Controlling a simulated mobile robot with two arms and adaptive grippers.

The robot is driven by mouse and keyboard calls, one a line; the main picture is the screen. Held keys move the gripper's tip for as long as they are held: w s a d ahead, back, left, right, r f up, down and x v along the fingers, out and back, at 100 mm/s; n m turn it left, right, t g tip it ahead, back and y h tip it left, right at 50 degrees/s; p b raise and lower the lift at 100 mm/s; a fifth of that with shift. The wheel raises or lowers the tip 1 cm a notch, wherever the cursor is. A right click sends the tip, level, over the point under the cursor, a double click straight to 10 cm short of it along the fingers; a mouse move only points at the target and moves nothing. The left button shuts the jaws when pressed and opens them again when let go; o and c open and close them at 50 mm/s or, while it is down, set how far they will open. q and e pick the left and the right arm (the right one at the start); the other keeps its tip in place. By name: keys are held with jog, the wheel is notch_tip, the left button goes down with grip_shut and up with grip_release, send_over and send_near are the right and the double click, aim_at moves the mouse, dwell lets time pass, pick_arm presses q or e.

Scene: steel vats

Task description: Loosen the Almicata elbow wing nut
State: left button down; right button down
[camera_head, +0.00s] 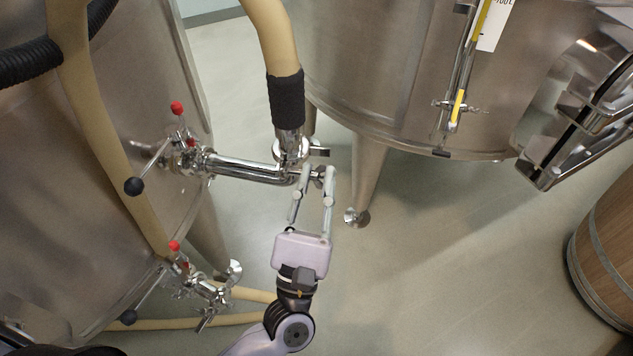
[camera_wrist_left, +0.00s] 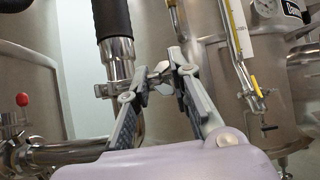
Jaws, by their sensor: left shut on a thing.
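The steel elbow pipe (camera_head: 250,170) runs right from a valve on the left vat and meets a tan hose's dark cuff (camera_head: 287,98) at a clamp joint (camera_head: 291,150). The wing nut (camera_head: 318,175) is a small shiny piece at the elbow's right end, mostly covered by my fingers. It also shows as a metal piece (camera_wrist_left: 160,72) between the fingertips in the left wrist view. My left gripper (camera_head: 318,173) reaches up from below, its two fingers closed on the wing nut from both sides. My right gripper is not in view.
The left vat (camera_head: 60,200) carries valves with red knobs (camera_head: 176,108) and black-ball levers (camera_head: 134,186). Another steel vat (camera_head: 370,70) stands behind on legs. A wooden barrel (camera_head: 605,250) is at the right edge. The floor (camera_head: 440,260) right of my gripper is clear.

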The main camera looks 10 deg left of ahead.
pick_arm(q)
jog(key=c, duration=1.7)
grip_release()
jog(key=shift+s+f, duration=0.1)
jog(key=v, duration=1.1)
jog(key=shift+s+f, duration=0.15)
jog(key=shift+s, duration=0.25)
jog(key=shift+c, duration=0.4)
